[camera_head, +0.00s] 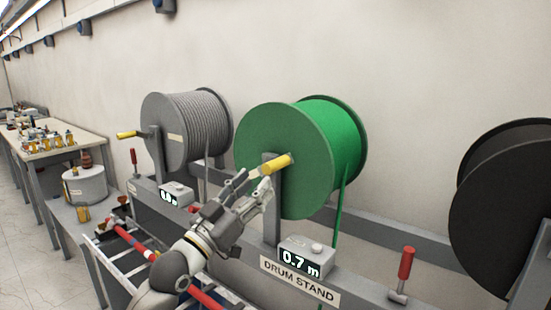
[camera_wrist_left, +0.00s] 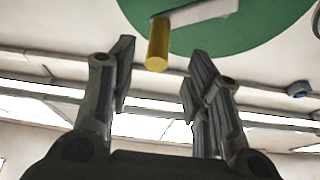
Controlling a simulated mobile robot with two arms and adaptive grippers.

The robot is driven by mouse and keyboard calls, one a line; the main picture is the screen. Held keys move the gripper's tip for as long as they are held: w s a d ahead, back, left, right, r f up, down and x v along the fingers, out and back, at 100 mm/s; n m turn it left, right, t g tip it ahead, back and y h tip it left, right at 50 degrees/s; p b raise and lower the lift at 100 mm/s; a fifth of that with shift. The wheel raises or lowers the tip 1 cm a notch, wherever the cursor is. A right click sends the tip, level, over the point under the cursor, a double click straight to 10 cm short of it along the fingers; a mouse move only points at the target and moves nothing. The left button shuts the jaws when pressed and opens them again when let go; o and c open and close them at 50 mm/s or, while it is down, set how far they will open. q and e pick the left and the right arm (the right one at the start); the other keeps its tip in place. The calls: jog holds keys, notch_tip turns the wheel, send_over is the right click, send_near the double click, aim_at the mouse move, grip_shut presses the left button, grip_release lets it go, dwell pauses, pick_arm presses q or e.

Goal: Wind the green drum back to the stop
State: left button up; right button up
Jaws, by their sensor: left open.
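The green drum (camera_head: 285,185) sits on the drum stand (camera_head: 300,285) in the middle of the head view, with a green strand hanging down its right side. Its crank has a yellow handle (camera_head: 277,166). The counter box (camera_head: 305,257) below reads 0.7 m. My left gripper (camera_head: 254,180) is open, just below and left of the handle. In the left wrist view the handle (camera_wrist_left: 157,45) shows beyond the fingertips, between them in the picture, with the green drum (camera_wrist_left: 215,35) behind it. I cannot see it touching either finger. My right gripper is not in view.
A grey drum (camera_head: 187,130) with its own yellow handle (camera_head: 127,134) stands to the left, a black drum (camera_head: 505,210) to the right. Red-handled levers (camera_head: 405,265) rise from the stand. A workbench (camera_head: 50,150) with small parts is at far left.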

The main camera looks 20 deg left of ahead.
aim_at(274, 166)
pick_arm(q)
jog(key=p+x, duration=0.2)
jog(key=x, duration=0.5)
jog(key=shift+w+d+r, duration=0.1)
jog(key=shift+w+d, duration=0.15)
jog(key=shift+w, duration=0.2)
grip_shut()
